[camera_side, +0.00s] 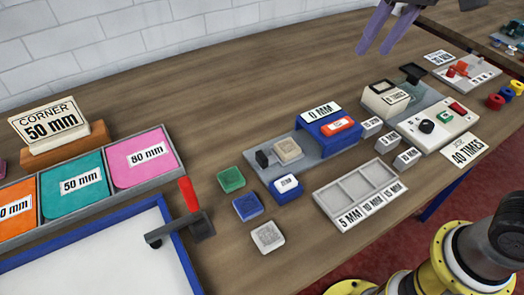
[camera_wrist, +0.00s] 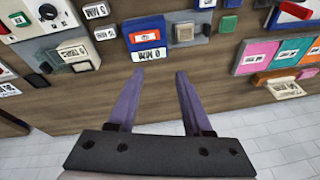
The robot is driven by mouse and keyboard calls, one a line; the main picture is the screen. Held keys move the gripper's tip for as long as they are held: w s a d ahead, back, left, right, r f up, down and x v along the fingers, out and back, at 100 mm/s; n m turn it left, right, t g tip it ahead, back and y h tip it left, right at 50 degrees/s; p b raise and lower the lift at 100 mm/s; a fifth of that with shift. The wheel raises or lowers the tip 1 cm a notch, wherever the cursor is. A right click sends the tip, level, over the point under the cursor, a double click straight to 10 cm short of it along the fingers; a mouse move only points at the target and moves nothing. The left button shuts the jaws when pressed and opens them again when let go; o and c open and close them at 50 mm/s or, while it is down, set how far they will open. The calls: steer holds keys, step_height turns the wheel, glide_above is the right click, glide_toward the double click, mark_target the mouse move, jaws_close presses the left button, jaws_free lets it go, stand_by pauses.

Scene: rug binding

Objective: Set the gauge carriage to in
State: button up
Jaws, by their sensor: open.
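The gauge appears to be the grey plate (camera_side: 312,149) with a blue housing (camera_side: 340,135) at its right end, a red label on top and a white "0 MM" sign (camera_side: 320,110) behind. A beige block (camera_side: 288,150) and a black knob (camera_side: 263,158) sit on the plate, left of the housing. I cannot tell for sure which part is the carriage. In the wrist view the housing (camera_wrist: 147,36), the beige block (camera_wrist: 184,33) and the "0 MM" sign (camera_wrist: 149,54) show upside down. My gripper (camera_side: 375,50) is open and empty, high behind the gauge; its fingers also show in the wrist view (camera_wrist: 157,74).
In front are a tray (camera_side: 352,222) marked 5, 10 and 15 MM and loose green (camera_side: 231,179), blue (camera_side: 247,206) and white (camera_side: 268,237) blocks. A control box (camera_side: 441,128) stands right. A red-handled lever (camera_side: 190,195) rises at left. The wood behind the gauge is clear.

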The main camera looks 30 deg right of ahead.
steer(key=w+a+f+n+g, duration=0.1)
steer(key=w+a+f+g, duration=0.1)
steer(key=w+a+f, duration=0.45)
steer(key=n+g, duration=0.1)
steer(key=n, duration=0.1)
glide_toward(262, 155)
steer(key=shift+h, duration=0.4)
steer(key=f, duration=0.9)
steer(key=shift+w+a+f, duration=0.1)
steer(key=shift+a+f, duration=0.05)
steer(key=shift+a, duration=0.2)
jaws_close()
